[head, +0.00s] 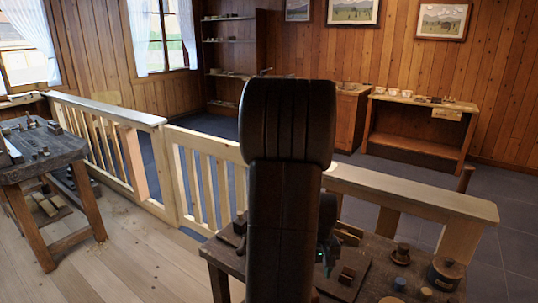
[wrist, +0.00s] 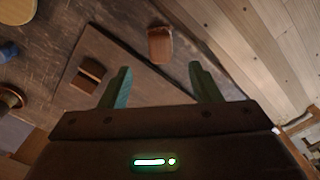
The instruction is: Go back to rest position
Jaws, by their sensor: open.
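My gripper (wrist: 158,90) is open and empty in the wrist view, its two green fingers spread wide. It points down over a dark wooden table (wrist: 62,35). A flat brown board (wrist: 120,65) lies below it on the table. A small reddish-brown wooden piece (wrist: 160,45) lies beyond the gap between the fingers, and a slotted brown block (wrist: 89,75) sits on the board to the left. In the head view my arm covers the middle, and only a small part of the gripper shows beside it, above the same table.
Turned pieces, including a dark round spool (head: 445,272), stand on the table's right side. A wooden railing (head: 410,192) runs behind the table. Another workbench (head: 45,155) stands at the left, with open plank floor (head: 130,245) between.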

